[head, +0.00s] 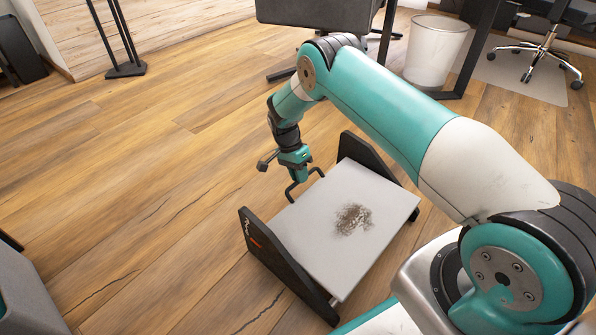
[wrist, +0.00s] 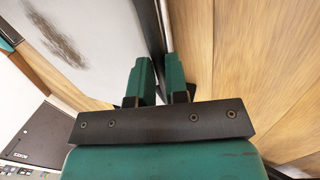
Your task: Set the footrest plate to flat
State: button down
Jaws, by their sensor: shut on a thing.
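The footrest stands on the wood floor, with a light grey footrest plate (head: 325,215) between two black side panels (head: 280,262). The plate has a dark speckled patch near its middle; its exact tilt is hard to judge. A thin black bent bar (head: 318,171) sticks out at the plate's far edge. My gripper (head: 300,179) points down at this bar and is shut on it. In the wrist view, the plate (wrist: 105,55) lies left of my gripper (wrist: 163,85), and a dark strip runs along its edge towards the fingers. The grip itself is partly hidden.
A white waste bin (head: 435,52) stands at the back beside a black desk leg. An office chair (head: 535,50) is at the top right. A grey piece of furniture (head: 28,295) is at the lower left. The floor (head: 130,170) left of the footrest is clear.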

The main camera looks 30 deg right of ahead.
jog(key=shift+w+f, duration=0.15)
jog(key=shift+f, duration=0.15)
jog(key=c, duration=1.1)
grip_release()
jog(key=shift+f, duration=0.1)
jog(key=p+v, duration=0.3)
jog(key=v, duration=0.5)
jog(key=p+v, duration=0.4)
jog(key=v, duration=0.5)
jog(key=shift+a+r, duration=0.15)
jog(key=shift+r, duration=0.1)
